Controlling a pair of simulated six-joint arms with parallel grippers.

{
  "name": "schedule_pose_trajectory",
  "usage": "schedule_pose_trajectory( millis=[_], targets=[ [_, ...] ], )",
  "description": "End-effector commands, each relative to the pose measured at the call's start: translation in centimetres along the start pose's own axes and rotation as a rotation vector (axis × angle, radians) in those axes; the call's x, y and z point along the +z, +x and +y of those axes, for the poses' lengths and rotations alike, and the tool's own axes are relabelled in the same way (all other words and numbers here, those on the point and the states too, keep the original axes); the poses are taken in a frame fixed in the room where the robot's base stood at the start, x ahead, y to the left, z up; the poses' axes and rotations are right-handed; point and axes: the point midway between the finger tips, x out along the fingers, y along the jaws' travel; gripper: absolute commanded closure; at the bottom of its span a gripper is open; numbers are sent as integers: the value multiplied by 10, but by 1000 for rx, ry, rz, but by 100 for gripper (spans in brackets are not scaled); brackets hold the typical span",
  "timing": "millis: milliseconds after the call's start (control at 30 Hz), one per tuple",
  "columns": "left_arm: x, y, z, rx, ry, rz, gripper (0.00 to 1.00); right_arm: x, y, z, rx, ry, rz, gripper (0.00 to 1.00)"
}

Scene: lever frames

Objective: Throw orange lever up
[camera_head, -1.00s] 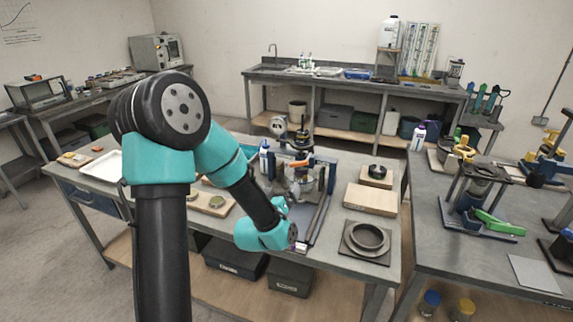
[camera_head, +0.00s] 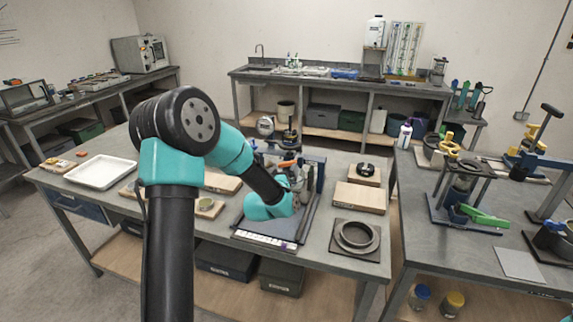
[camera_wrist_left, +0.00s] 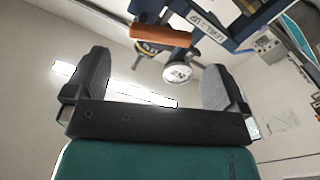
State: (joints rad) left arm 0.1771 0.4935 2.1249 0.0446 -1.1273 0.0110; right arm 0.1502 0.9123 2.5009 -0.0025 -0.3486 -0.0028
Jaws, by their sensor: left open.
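The orange lever (camera_head: 287,163) is on a blue-framed device on the middle workbench in the head view. My arm partly hides the device. In the left wrist view the lever appears as an orange-brown bar (camera_wrist_left: 161,36), above and beyond the gap between my fingers and not between them. My left gripper (camera_wrist_left: 156,88) is open and empty, its two dark fingers wide apart. In the head view its wrist is in front of the device and the fingers are mostly hidden. My right gripper is not in view.
A label reading roughly "LEVEL = UP" (camera_wrist_left: 205,22) is on the blue frame. A wooden block (camera_head: 360,197) and a dark ring on a plate (camera_head: 356,237) sit right of the device. A white tray (camera_head: 101,172) lies at the left. Another bench (camera_head: 470,240) with green-handled equipment stands at right.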

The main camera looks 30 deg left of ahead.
Motion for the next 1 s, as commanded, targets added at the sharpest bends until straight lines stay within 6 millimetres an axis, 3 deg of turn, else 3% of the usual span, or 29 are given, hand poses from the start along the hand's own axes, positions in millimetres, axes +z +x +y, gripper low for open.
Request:
schedule_pose_trajectory(
  millis=[200,400,767,1000],
  targets=[
    [0,36,0,0,0,1,0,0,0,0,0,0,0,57],
    [0,57,0,0,0,0,0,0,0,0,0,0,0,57],
    [0,61,0,0,0,-1,0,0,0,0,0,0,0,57],
    [0,61,0,0,0,-1,22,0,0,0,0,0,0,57]
  ],
)
